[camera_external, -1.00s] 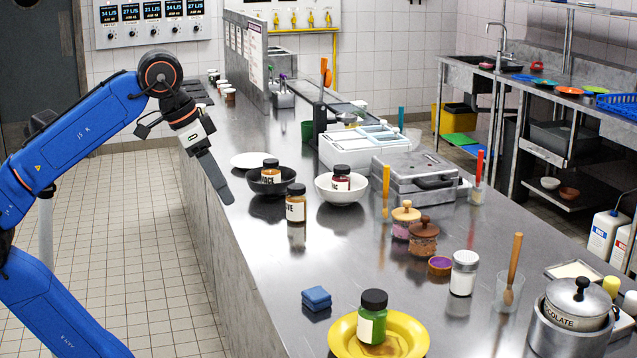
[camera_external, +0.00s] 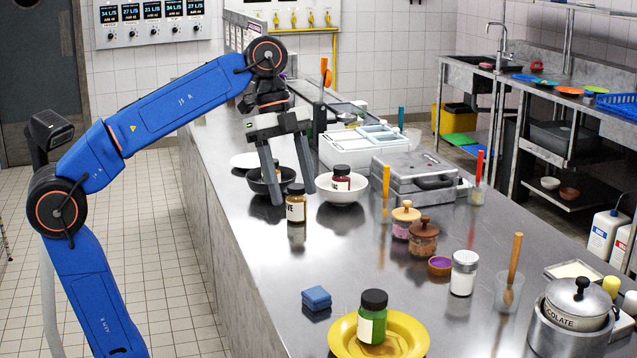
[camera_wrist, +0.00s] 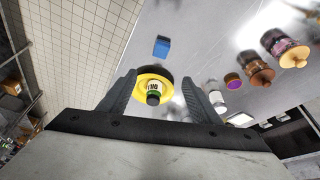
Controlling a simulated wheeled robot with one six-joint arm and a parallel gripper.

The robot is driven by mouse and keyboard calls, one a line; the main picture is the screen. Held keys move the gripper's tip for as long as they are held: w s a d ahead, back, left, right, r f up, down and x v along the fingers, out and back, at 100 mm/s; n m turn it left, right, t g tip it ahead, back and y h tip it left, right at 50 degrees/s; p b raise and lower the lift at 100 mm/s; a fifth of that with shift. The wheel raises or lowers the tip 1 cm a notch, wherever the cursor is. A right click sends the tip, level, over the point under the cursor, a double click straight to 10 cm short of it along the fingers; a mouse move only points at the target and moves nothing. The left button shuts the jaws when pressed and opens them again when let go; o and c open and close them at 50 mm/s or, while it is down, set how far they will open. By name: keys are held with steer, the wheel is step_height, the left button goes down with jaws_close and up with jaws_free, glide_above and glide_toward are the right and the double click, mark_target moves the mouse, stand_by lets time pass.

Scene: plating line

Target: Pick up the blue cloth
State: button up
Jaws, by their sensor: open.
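The blue cloth (camera_external: 316,298) is a small folded block lying on the steel counter, behind and left of the yellow plate. It also shows in the wrist view (camera_wrist: 161,47), above the plate and beyond the fingertips. My gripper (camera_external: 292,197) is open and empty, with its fingers pointing down over the counter near the bowls, well behind the cloth. In the wrist view the two fingers (camera_wrist: 160,84) stand apart, with the yellow plate showing between them.
The yellow plate (camera_external: 340,346) holds a green jar (camera_external: 373,317). A labelled jar (camera_external: 296,205) stands close by my fingers, with a black bowl (camera_external: 262,185) and a white bowl (camera_external: 331,193) nearby. Canisters (camera_external: 424,238) stand to the right. The counter around the cloth is clear.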

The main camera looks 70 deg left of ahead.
steer(key=w+m, duration=0.2)
glide_toward(317, 293)
steer(key=f, duration=0.2)
steer(key=w+d+f, duration=0.1)
steer(key=shift+w+f+h, duration=0.1)
steer(key=shift+f+h, duration=0.15)
steer(key=shift+h, duration=0.05)
steer(key=shift+s+x, duration=0.15)
steer(key=shift+x, duration=1.2)
steer(key=shift+s+x, duration=0.15)
steer(key=shift+x, duration=1.2)
steer(key=c, duration=1.1)
